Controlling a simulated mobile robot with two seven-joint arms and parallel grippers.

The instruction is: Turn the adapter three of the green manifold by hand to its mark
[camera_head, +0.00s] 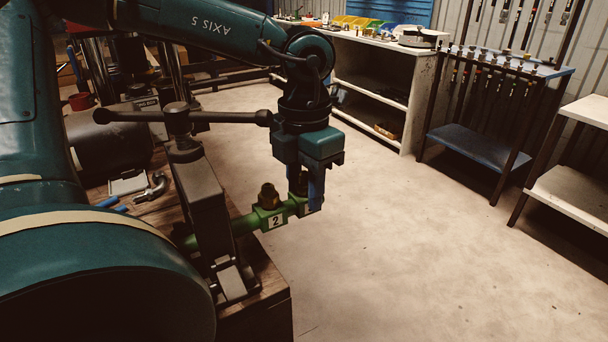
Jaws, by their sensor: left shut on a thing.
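The green manifold (247,224) sticks out to the right from a dark vise (205,200) that clamps it. A white plate with the number 2 (275,222) is on its front, below a brass adapter (268,197) that stands upright. My left gripper (314,190) points down over the manifold's right end, its blue fingers shut on the adapter three (301,184). That adapter is mostly hidden by the fingers, and the plate below it is partly covered. No mark on it can be made out. My right gripper is not in view.
The vise's long handle bar (225,118) runs close beside my left wrist. A wooden bench (262,305) carries the vise, with a metal elbow fitting (151,187) lying on it. Open floor (400,240) lies to the right. Shelves and a blue-topped rack (500,62) stand behind.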

